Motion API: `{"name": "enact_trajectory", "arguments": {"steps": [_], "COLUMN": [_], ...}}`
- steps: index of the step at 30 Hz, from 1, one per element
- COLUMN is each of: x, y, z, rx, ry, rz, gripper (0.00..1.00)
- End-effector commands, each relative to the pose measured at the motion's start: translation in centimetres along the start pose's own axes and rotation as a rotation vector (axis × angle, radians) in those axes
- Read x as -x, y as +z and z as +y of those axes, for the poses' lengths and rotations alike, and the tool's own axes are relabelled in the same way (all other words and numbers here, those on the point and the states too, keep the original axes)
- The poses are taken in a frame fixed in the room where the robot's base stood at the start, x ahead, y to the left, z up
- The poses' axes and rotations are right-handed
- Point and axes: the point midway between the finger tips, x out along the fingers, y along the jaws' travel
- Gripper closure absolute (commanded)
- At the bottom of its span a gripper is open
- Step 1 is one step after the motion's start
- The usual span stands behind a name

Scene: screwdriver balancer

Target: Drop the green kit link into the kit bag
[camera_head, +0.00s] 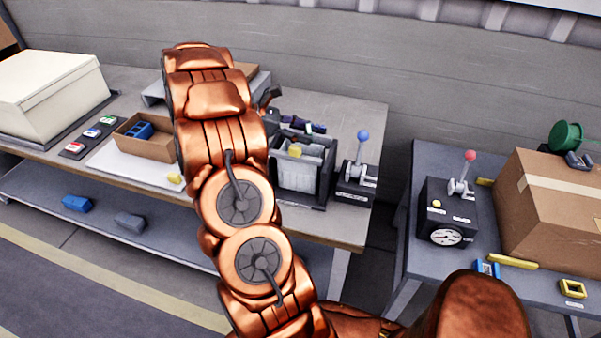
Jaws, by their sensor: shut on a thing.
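My copper arm reaches up and left across the back bench, and its links hide what is behind them. I cannot make out my gripper or its fingertips. A small dark part shows at the arm's right edge, and I cannot tell what it is. I see no green link; it may be hidden behind the arm. A pale grey bag, likely the kit bag (297,176), hangs upright in a black frame right of my arm. A round yellow mark or piece (295,151) shows at its top.
A cardboard tray (152,146) with a blue part stands left of my arm, beside a cream box (48,92) and a strip of coloured tags (90,135). A blue-knobbed lever (359,160) stands right of the bag. The right table holds a carton (550,212) and gauge box (446,213).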

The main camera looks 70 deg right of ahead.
Motion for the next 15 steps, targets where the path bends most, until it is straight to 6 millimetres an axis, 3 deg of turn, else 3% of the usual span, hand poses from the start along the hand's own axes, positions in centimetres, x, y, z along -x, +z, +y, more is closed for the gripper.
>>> {"name": "enact_trajectory", "arguments": {"steps": [2, 3, 9, 11, 15], "x": [0.02, 0.02, 0.01, 0.01, 0.01], "y": [0.05, 0.05, 0.05, 0.05, 0.05], "z": [0.00, 0.00, 0.00, 0.00, 0.00], "rx": [0.000, 0.000, 0.000, 0.000, 0.000], "ry": [0.000, 0.000, 0.000, 0.000, 0.000], "rz": [0.000, 0.000, 0.000, 0.000, 0.000], "gripper": [0.61, 0.40, 0.19, 0.13, 0.11]}}
